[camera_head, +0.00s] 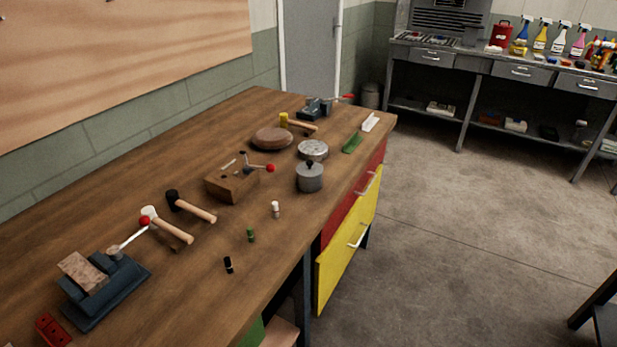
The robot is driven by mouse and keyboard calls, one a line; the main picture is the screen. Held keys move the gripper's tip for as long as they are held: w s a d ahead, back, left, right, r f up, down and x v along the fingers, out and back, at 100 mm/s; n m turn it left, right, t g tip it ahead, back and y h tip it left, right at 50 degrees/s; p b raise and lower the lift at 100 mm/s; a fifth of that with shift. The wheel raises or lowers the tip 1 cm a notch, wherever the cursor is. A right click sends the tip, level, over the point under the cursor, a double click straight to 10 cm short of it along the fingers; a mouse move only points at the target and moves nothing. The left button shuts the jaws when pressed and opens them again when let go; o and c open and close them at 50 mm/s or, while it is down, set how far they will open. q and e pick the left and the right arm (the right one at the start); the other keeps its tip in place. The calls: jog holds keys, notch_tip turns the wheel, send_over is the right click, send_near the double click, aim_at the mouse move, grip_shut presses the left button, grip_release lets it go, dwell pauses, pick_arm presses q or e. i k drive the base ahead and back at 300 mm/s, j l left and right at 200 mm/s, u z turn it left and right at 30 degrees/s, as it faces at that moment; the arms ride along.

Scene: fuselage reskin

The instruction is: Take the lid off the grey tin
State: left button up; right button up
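The grey tin (310,181) stands upright on the wooden workbench near its right edge. Its lid (310,168) sits on top and has a small dark knob (310,162). The lid looks seated on the tin. Neither of my grippers is in view.
A round metal dish (313,149) and a brown disc (272,138) lie behind the tin. A wooden block with a red-knobbed lever (231,184) is to its left. Small bottles (276,209) stand in front. Mallets (190,206) and a blue vise (103,289) lie nearer on the workbench (190,290).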

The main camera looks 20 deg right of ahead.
aim_at(308, 168)
jog(key=i+l, duration=0.1)
jog(key=l, duration=0.3)
jog(key=i+l, duration=0.1)
jog(key=l, duration=0.3)
jog(key=i+l+u, duration=0.1)
jog(key=l, duration=0.25)
jog(key=i+l, duration=0.15)
jog(key=l, duration=0.25)
jog(key=i+l+u, duration=0.1)
jog(key=l, duration=0.3)
